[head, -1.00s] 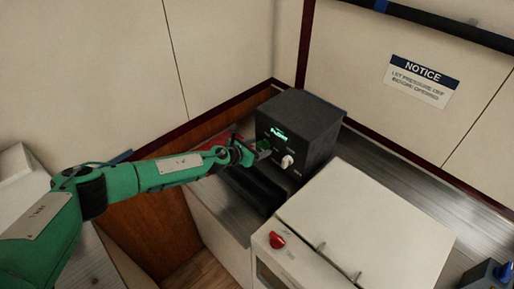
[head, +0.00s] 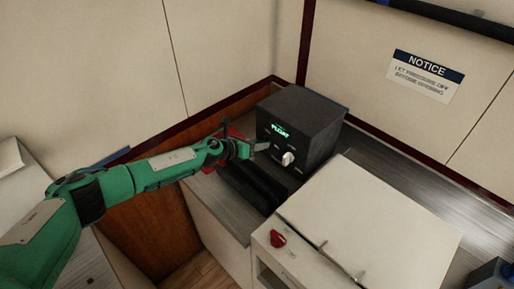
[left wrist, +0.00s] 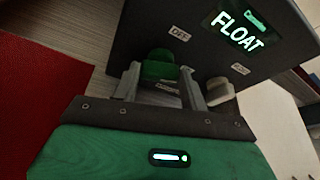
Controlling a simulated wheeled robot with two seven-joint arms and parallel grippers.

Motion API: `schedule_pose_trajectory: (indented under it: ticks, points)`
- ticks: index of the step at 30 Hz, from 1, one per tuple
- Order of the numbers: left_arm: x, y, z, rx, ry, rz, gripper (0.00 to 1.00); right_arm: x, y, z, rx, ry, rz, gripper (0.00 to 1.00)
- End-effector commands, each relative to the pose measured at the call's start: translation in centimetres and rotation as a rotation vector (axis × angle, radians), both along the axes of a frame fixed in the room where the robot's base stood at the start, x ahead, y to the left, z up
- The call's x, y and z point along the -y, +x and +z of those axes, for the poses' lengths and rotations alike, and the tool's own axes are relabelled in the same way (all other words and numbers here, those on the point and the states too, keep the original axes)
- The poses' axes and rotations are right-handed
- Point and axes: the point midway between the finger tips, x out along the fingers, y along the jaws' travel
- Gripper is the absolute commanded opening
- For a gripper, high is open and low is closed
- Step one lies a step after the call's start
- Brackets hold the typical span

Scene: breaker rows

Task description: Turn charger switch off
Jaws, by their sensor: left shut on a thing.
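The charger is a black box (head: 318,118) on the counter with a lit green display reading FLOAT (left wrist: 238,30). A green switch knob (left wrist: 160,64) is on its front, beside an OFF label (left wrist: 180,33). My left gripper (left wrist: 162,84) is at the front face, its two fingers on either side of the green knob, shut on it. In the head view the gripper (head: 258,148) hides most of that knob. A cream knob (left wrist: 221,91) sits just right of the fingers; it also shows in the head view (head: 288,158). My right gripper is not in view.
A red flat thing (left wrist: 38,95) lies left of the charger. A cream cabinet with a red knob (head: 278,238) stands in front, close to the right. Walls close in behind; a NOTICE sign (head: 427,75) hangs at right. Bare counter (head: 400,180) runs right.

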Motion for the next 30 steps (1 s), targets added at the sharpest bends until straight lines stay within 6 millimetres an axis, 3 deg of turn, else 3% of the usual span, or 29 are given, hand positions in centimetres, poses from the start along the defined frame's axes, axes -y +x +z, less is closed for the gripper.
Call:
schedule_pose_trajectory:
  ticks: [12, 30]
  points:
    - [-0.3, 0.3, -0.3, -0.169, -0.17, 0.003, 0.21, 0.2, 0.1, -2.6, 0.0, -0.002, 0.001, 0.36]
    - [-0.4, 0.4, -0.1, -0.207, -0.21, 0.003, 0.21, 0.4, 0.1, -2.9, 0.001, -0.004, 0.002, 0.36]
